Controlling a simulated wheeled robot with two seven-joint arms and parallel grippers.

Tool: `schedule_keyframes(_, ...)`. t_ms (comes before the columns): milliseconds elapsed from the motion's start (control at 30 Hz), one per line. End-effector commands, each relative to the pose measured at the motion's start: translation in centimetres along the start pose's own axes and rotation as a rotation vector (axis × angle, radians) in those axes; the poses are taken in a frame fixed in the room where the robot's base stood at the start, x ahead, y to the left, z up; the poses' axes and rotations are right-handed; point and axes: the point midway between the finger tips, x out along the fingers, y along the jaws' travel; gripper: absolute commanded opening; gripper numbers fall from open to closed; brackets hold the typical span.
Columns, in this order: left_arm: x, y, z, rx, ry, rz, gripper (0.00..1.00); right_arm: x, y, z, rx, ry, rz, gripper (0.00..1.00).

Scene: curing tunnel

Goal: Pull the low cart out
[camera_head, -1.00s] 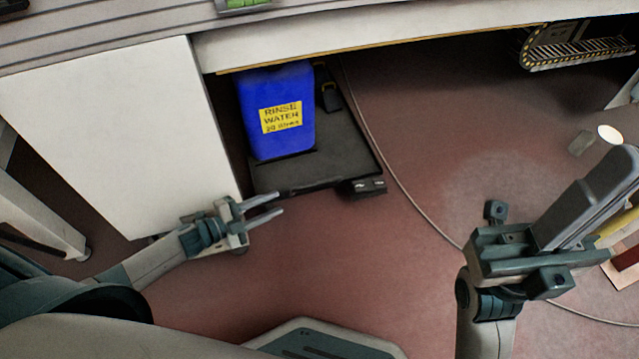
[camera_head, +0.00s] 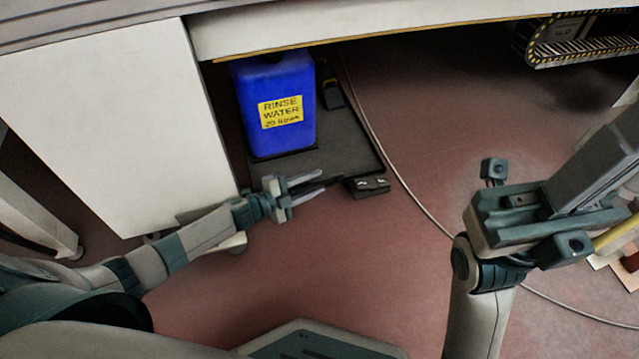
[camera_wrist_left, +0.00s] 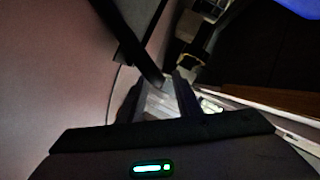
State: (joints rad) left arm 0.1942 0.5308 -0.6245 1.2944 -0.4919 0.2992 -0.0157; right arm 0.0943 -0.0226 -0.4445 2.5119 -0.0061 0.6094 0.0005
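The low cart (camera_head: 345,150) is a dark flat platform under the bench. It carries a blue jerrycan (camera_head: 270,85) labelled "RINSE WATER". A dark handle bar (camera_head: 318,186) shows at the cart's front edge. My left gripper (camera_head: 310,185) is at this bar, its two pale fingers apart with the bar between or just beyond them; exact contact is unclear. In the left wrist view a dark bar (camera_wrist_left: 140,55) reaches down toward the gap between the dark fingers (camera_wrist_left: 160,90). My right gripper (camera_head: 590,165) is raised at the right, away from the cart; its finger opening is unclear.
A white cabinet panel (camera_head: 110,125) stands left of the cart, close to my left arm. The bench edge (camera_head: 400,30) overhangs the cart. A thin cable (camera_head: 395,170) lies on the floor right of the cart. The red floor in front is mostly clear.

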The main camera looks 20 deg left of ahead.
Motion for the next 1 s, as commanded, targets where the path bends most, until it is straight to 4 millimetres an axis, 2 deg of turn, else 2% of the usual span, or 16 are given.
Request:
schedule_keyframes(33, 0.8, 0.1, 0.1, 0.001, 0.001, -0.002, 0.31, -0.2, -0.1, 0.0, 0.003, 0.005, -0.001, 0.0)
schedule_keyframes(200, 2.1, 0.1, 0.1, 0.001, 0.0, 0.0, 0.31, 0.0, -0.6, 0.3, 0.019, 0.007, -0.01, 0.0)
schedule_keyframes(567, 2.4, 0.0, 0.0, 0.0, -0.001, 0.0, 0.31, 0.4, -0.8, 0.3, 0.023, 0.019, -0.012, 0.0)
schedule_keyframes(600, 2.4, 0.0, 0.0, 0.0, -0.001, 0.0, 0.29, 0.4, -0.8, 0.3, 0.023, 0.019, -0.012, 0.0)
schedule_keyframes(700, 2.4, 0.0, 0.0, 0.0, 0.0, 0.0, 0.05, 0.3, -0.7, 0.3, 0.022, 0.017, -0.01, 0.0)
schedule_keyframes(733, 2.4, 0.0, 0.0, 0.0, 0.0, 0.0, 0.0, 0.3, -0.7, 0.3, 0.022, 0.017, -0.01, 0.0)
schedule_keyframes(1000, 2.4, 0.0, 0.0, 0.0, 0.0, 0.0, 0.0, 0.3, -0.7, 0.3, 0.021, 0.016, -0.01, 0.0)
